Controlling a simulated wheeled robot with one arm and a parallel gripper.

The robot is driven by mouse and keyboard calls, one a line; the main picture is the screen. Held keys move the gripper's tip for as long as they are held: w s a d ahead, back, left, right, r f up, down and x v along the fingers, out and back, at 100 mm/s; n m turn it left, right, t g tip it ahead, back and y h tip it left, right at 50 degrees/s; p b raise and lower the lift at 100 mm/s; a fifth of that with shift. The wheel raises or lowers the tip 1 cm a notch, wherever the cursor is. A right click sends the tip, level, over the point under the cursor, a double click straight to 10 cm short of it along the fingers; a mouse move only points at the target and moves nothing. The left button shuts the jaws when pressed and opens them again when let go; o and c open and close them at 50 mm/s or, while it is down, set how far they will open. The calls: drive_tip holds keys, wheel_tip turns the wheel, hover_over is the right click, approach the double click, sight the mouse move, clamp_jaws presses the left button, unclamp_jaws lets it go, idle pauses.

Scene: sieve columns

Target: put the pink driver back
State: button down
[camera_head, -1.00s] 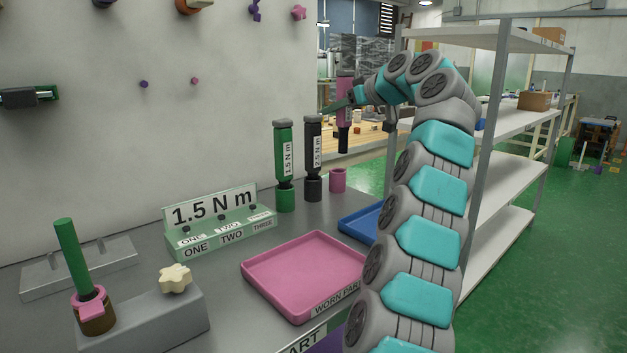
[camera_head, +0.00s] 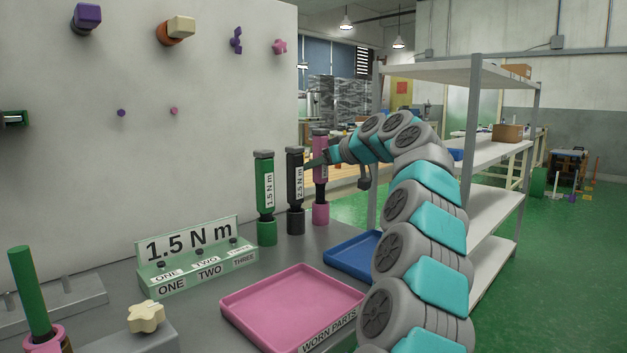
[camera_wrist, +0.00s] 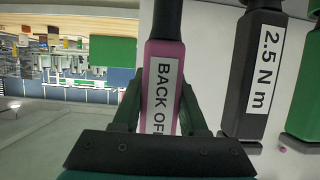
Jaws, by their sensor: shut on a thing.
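The pink driver (camera_head: 319,150) stands upright in the head view, its lower end at the pink holder (camera_head: 320,213). Whether it is fully seated I cannot tell. My gripper (camera_head: 316,162) is shut on its body from the right side. In the wrist view the pink driver (camera_wrist: 164,75) lies between my gripper's green fingers (camera_wrist: 160,112), and its label reads "BACK OF", the rest hidden.
A black 2.5 N m driver (camera_head: 295,180) stands close to the left of the pink one, then a green 1.5 N m driver (camera_head: 264,187). A blue tray (camera_head: 350,252) and a pink tray (camera_head: 290,300) lie in front. A shelf rack (camera_head: 470,150) stands at right.

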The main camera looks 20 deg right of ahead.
sight(313, 177)
drive_tip(key=shift+f, duration=1.55)
drive_tip(key=shift+f+b, duration=0.25)
drive_tip(key=shift+b, duration=0.1)
drive_tip(key=shift+c, duration=2.2)
unclamp_jaws()
drive_tip(key=shift+r, duration=0.1)
drive_tip(key=shift+r, duration=0.1)
